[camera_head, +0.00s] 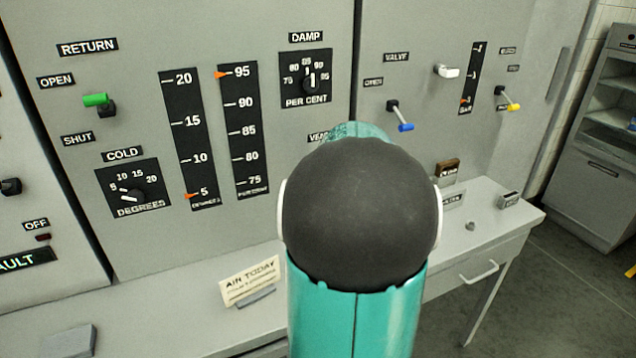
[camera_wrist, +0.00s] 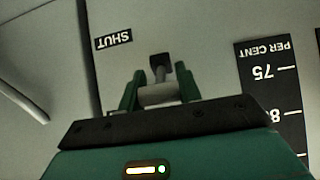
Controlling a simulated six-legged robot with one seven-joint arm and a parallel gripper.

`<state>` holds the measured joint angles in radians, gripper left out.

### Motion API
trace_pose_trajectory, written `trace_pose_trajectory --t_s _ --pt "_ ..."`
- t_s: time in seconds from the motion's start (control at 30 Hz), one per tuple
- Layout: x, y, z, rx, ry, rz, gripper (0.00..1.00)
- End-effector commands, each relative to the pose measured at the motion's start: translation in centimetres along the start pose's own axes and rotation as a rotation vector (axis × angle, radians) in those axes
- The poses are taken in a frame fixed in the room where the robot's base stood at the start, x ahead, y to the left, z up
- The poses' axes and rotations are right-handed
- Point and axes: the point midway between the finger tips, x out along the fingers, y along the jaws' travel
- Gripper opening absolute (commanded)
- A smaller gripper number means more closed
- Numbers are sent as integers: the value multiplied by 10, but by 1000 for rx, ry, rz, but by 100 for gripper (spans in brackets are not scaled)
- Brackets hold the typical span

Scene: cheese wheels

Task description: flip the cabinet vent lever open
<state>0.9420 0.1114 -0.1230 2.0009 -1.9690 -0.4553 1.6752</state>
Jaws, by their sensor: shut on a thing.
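In the wrist view, the vent lever has a pale grey handle (camera_wrist: 158,95) on a dark pivot (camera_wrist: 160,63). My gripper (camera_wrist: 159,88) has its two green fingers on either side of the handle, closed on it. A SHUT label (camera_wrist: 113,40), upside down in this view, sits up and left of the lever. In the head view, my arm hides the lever and my gripper. Only part of the vent label (camera_head: 318,137) shows beside the arm.
The cabinet front also carries a green-handled return lever (camera_head: 96,100), a blue-tipped valve lever (camera_head: 400,117), a yellow-tipped lever (camera_head: 508,100) and a damp dial (camera_head: 306,80). Below, a desk ledge (camera_head: 150,325) holds a paper sign (camera_head: 250,281). Open floor lies at right.

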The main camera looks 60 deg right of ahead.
Motion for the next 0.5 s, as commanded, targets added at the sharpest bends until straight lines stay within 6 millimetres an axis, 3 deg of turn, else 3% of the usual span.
trace_pose_trajectory --t_s 0.47,0.5 --pt "1 1 0 2 -11 1 0" --pt "1 1 0 2 -11 1 36"
